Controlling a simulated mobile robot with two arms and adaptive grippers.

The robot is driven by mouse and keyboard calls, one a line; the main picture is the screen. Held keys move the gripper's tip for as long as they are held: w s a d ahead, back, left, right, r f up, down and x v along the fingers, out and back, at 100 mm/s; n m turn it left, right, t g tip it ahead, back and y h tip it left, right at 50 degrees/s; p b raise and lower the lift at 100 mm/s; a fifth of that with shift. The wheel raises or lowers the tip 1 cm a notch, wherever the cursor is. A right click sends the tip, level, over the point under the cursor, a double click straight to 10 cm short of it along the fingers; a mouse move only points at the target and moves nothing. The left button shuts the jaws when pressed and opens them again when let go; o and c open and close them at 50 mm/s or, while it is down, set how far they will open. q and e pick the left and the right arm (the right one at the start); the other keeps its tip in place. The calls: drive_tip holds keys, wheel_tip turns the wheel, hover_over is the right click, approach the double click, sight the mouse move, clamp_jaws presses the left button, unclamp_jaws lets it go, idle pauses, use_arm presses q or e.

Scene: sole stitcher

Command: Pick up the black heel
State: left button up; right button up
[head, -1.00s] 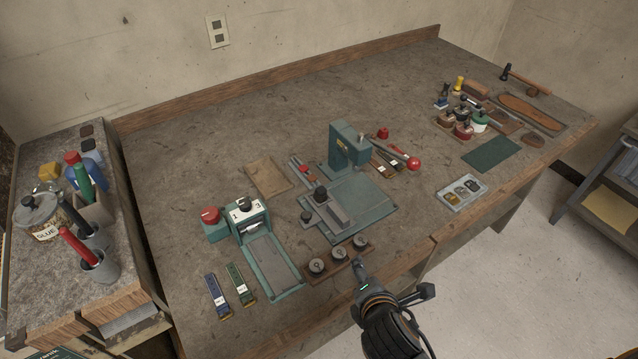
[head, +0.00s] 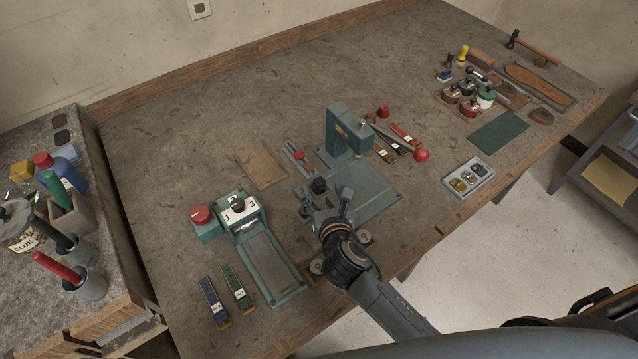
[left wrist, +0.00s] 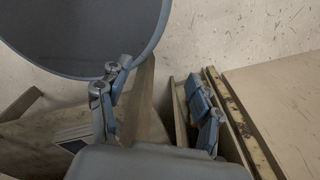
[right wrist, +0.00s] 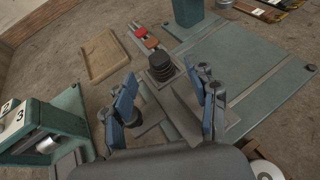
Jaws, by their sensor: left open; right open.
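A black, ribbed, rounded piece (right wrist: 163,67) stands on the grey metal fixture in the right wrist view; it also shows in the head view (head: 319,186). I cannot tell for sure whether it is the black heel or a knob of the fixture. My right gripper (right wrist: 166,92) is open and empty, its fingers over the fixture on the near side of this piece, apart from it. In the head view the right gripper (head: 336,205) covers part of the fixture. My left gripper (left wrist: 152,90) is open and empty, away from the tabletop's tools.
A teal press (head: 348,130) stands on its plate behind the fixture. A teal numbered device (head: 240,210) is left of it. A red-knobbed lever (head: 421,155) and a grey tray (head: 467,178) lie to the right.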

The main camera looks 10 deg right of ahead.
sight(320, 186)
drive_tip(key=shift+w+f, duration=0.15)
drive_tip(key=shift+w, duration=0.25)
drive_tip(key=shift+w+f, duration=0.1)
drive_tip(key=shift+w, duration=0.35)
drive_tip(key=x, duration=0.3)
drive_tip(key=shift+w+a+f+p, duration=0.1)
drive_tip(key=shift+w+f+p, duration=0.05)
drive_tip(key=shift+p, duration=0.25)
drive_tip(key=shift+w+f, duration=0.1)
drive_tip(key=shift+w, duration=0.3)
use_arm(q)
drive_tip(key=shift+w+r, duration=0.25)
drive_tip(key=shift+w, duration=0.3)
drive_tip(key=shift+w+r, duration=0.2)
drive_tip(key=shift+w, duration=0.35)
use_arm(e)
clamp_jaws()
